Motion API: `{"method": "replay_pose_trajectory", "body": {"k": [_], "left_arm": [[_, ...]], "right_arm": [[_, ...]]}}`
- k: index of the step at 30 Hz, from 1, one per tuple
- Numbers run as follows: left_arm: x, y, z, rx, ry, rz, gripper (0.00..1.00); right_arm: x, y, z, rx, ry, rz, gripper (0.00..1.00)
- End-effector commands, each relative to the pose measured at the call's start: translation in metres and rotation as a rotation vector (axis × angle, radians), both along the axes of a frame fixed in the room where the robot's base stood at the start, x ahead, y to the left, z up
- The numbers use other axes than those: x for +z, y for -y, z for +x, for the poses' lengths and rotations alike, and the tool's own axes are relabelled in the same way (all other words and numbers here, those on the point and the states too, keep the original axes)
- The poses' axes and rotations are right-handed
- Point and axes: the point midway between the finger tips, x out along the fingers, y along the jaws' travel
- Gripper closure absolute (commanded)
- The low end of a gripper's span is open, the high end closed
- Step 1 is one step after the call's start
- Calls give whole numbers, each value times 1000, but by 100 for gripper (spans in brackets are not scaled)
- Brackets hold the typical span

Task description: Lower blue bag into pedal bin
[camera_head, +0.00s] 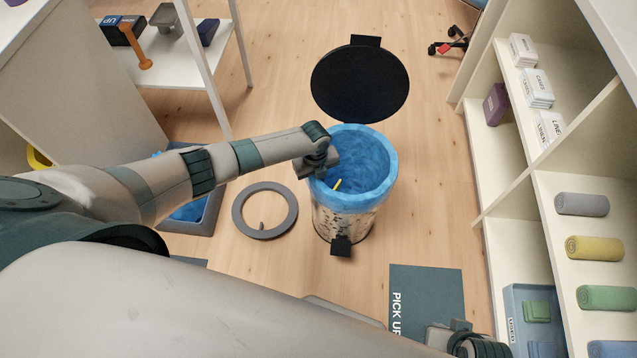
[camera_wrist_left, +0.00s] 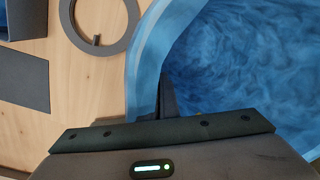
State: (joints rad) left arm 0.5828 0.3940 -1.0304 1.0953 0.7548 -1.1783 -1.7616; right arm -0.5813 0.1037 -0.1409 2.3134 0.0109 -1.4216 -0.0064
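The blue bag (camera_head: 372,165) sits in the pedal bin (camera_head: 343,222), its mouth wide open and its upper edge standing around the bin's top. The bin's round black lid (camera_head: 360,84) is swung open behind it. My left gripper (camera_head: 322,168) is at the left side of the bag's mouth. In the left wrist view its dark fingers (camera_wrist_left: 167,95) are close together at the edge of the blue bag (camera_wrist_left: 235,60), and look shut on it. A small yellow piece (camera_head: 337,184) shows inside the mouth. My right gripper (camera_head: 470,342) is at the bottom edge, its fingers unclear.
A grey ring (camera_head: 265,210) lies on the floor left of the bin. A dark mat (camera_head: 427,300) lies in front of it to the right. Shelves with boxes and rolled towels (camera_head: 594,248) stand at the right. A white shelf unit (camera_head: 175,60) stands at the left.

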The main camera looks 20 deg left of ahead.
Motion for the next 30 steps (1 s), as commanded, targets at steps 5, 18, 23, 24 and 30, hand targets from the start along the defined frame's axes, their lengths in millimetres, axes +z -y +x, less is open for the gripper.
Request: {"method": "replay_pose_trajectory", "body": {"k": [5,18,23,24,30], "left_arm": [[0,-4,0,2,-1,4,100],[0,-3,1,3,0,4,76],[0,-4,0,3,-2,4,76],[0,-4,0,3,-2,4,76],[0,-4,0,3,-2,5,76]], "right_arm": [[0,0,0,0,0,0,100],[0,0,0,0,0,0,100],[0,0,0,0,0,0,100],[0,0,0,0,0,0,100],[0,0,0,0,2,0,100]]}}
